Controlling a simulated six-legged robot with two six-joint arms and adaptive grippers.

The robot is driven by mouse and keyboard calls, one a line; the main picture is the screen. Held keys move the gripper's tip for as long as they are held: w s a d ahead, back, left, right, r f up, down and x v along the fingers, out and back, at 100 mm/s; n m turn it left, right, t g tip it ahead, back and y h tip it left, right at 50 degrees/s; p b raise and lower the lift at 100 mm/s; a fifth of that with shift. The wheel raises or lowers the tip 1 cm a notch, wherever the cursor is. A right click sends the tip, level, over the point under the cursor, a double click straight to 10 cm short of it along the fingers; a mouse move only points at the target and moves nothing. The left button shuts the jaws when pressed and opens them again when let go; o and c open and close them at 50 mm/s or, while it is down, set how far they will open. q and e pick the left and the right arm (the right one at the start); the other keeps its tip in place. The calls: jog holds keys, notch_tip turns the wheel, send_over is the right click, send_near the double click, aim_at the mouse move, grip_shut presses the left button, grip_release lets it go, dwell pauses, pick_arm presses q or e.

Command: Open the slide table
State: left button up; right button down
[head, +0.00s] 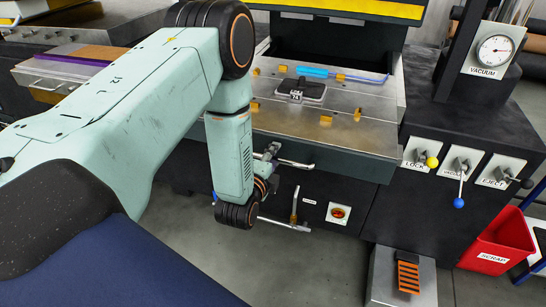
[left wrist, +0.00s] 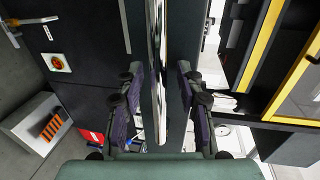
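The slide table (head: 285,115) is a silver plate on the front of the dark machine. Small orange blocks, a black labelled piece (head: 298,90) and a blue tool (head: 335,75) are on it. A silver handle bar (head: 295,164) shows at its front, partly hidden by my left gripper (head: 270,160). In the left wrist view, a shiny bar (left wrist: 158,60) runs between the two dark finger pads of my left gripper (left wrist: 158,110). The fingers are apart, with gaps on both sides, and look open around the bar. My right gripper is out of view.
Right of the table are LOCK (head: 432,162), VACUUM (head: 459,201) and EJECT (head: 525,183) levers. A vacuum gauge (head: 494,50) stands above. A red scrap bin (head: 497,240) and a grey box (head: 385,275) with an orange-slatted pedal are on the floor. A red button (head: 338,213) is on the front.

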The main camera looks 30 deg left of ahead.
pick_arm(q)
jog(key=shift+s, duration=0.15)
jog(key=v, duration=1.1)
jog(key=shift+s+r, duration=0.2)
jog(key=shift+s, duration=0.1)
jog(key=shift+d, duration=0.1)
